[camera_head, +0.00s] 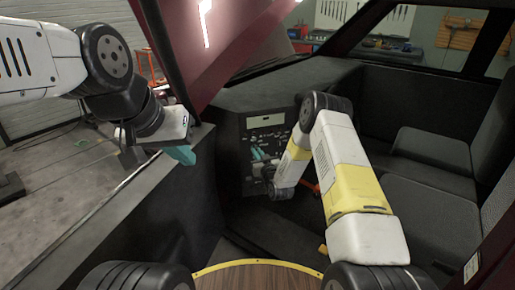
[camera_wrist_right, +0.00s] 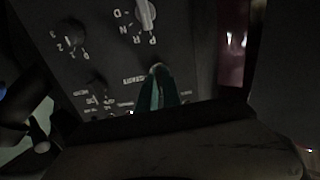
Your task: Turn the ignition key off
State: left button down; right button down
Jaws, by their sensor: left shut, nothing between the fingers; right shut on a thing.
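The dark control panel (camera_head: 265,122) stands in the middle of the head view, inside the vehicle. My right gripper (camera_head: 258,154) reaches it, with its teal fingers against the panel face. In the right wrist view the fingers (camera_wrist_right: 158,78) are shut on a small pale piece at the ignition label, which I take to be the ignition key (camera_wrist_right: 157,67). The fingers hide most of the key, so its angle cannot be told. My left gripper (camera_head: 182,155) is shut and empty, pointing down beside the vehicle's open side.
In the right wrist view a pale lever (camera_wrist_right: 146,14) sits by the P R N D letters, close to the fingers. A numbered knob (camera_wrist_right: 75,35) lies to the left. Dark seats (camera_head: 430,165) fill the right of the cab. A grey platform (camera_head: 70,170) lies at left.

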jog(key=c, duration=1.5)
grip_release()
jog(key=shift+s, duration=0.1)
jog(key=v, duration=0.7)
jog(key=shift+s+d, duration=0.15)
jog(key=shift+s, duration=0.2)
